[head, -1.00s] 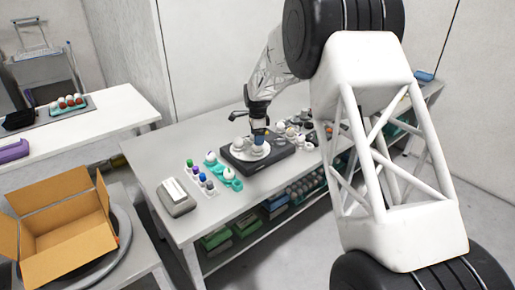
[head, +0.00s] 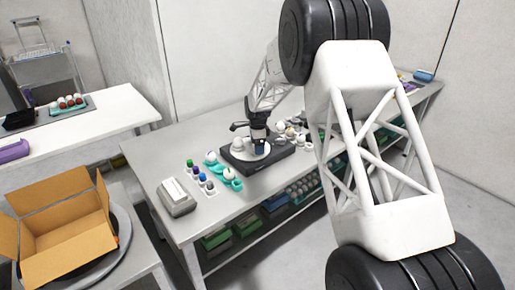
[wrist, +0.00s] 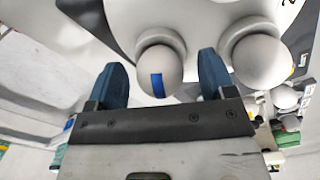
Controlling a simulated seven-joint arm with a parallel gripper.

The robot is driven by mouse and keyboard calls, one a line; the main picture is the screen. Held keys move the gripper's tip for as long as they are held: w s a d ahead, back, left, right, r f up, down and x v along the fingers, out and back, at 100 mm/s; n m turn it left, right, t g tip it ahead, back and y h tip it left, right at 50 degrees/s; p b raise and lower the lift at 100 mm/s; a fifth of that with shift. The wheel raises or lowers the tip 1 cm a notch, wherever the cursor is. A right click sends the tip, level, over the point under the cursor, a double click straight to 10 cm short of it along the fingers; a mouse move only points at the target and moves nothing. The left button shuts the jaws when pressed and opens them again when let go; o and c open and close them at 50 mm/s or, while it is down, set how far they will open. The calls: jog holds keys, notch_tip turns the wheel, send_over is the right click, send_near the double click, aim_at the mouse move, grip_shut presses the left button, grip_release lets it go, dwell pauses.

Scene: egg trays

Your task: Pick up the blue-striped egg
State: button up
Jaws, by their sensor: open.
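The blue-striped egg (wrist: 158,82) is pale with a short blue stripe on its side. In the wrist view it sits in a round white holder, between the two blue fingers of my gripper (wrist: 161,62), with a visible gap on each side. My gripper is open. In the head view, my gripper (head: 259,141) is low over the white plate on a dark device (head: 258,168). The egg is hard to make out there, as the gripper largely covers it.
A second pale egg (wrist: 258,62) stands close to the right finger in the wrist view. On the table, a teal egg tray (head: 229,176) and a grey box (head: 177,205) lie left of the device. Several small items crowd its right side.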

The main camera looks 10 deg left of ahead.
jog(key=c, duration=0.7)
jog(key=shift+r, duration=0.1)
jog(key=shift+r, duration=0.7)
notch_tip(320, 180, up, 2)
jog(key=shift+r, duration=0.1)
jog(key=s+d, duration=0.1)
jog(key=s, duration=0.4)
jog(key=s+d, duration=0.2)
jog(key=s, duration=0.3)
jog(key=s+d+r, duration=0.1)
jog(key=s, duration=0.4)
jog(key=shift+s+d+r, duration=0.1)
jog(key=shift+s+d, duration=0.05)
jog(key=shift+d, duration=0.25)
